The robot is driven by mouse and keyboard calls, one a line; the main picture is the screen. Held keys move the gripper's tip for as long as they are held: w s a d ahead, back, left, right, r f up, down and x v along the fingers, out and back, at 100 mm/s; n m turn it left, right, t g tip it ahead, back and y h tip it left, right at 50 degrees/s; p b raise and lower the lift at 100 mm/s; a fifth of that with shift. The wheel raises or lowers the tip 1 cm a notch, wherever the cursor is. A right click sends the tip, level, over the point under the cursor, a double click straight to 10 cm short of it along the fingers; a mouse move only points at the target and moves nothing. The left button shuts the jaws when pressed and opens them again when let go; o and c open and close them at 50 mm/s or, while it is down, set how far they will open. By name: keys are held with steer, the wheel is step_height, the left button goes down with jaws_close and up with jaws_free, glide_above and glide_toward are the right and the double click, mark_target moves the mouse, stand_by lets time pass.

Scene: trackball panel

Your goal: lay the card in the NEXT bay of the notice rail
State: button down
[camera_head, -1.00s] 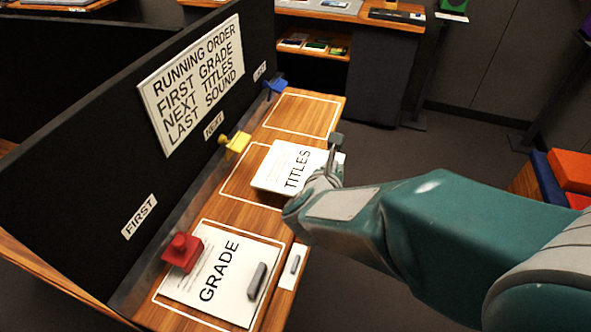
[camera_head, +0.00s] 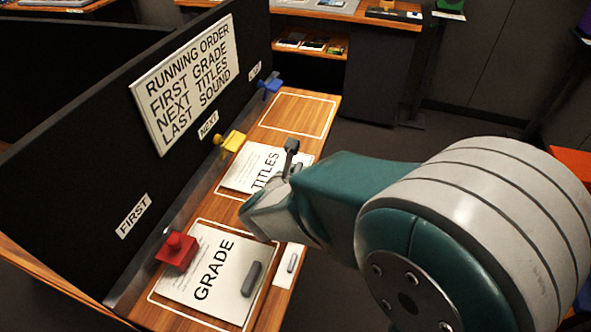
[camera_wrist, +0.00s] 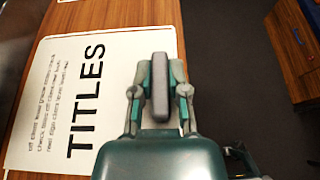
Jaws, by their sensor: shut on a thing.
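The white TITLES card (camera_head: 250,166) is in the middle bay of the wooden notice rail (camera_head: 262,139), by the NEXT label (camera_head: 208,125). It looks flat, at or very near the rail surface; I cannot tell if it fully touches. Its near right part is hidden behind my arm. A yellow clamp (camera_head: 232,141) stands at its wall-side edge. My gripper (camera_wrist: 158,82) is shut on the card's grey grip bar. In the wrist view the TITLES card (camera_wrist: 40,105) extends left from the fingers over the wood.
The GRADE card (camera_head: 200,270) lies in the FIRST bay, with a red clamp (camera_head: 176,250) at its edge. The far bay (camera_head: 298,113) is empty, beside a blue clamp (camera_head: 268,88). A running-order sign (camera_head: 188,82) hangs on the black panel.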

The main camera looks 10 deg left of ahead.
steer(key=shift+d+f, duration=0.1)
steer(key=shift+d, duration=0.05)
steer(key=c, duration=0.7)
jaws_free()
steer(key=shift+c, duration=0.2)
steer(key=shift+o, duration=0.5)
steer(key=shift+a, duration=0.4)
steer(key=shift+s+r, duration=0.25)
steer(key=v, duration=1.1)
steer(key=shift+s+d, duration=0.15)
steer(key=shift+s, duration=0.1)
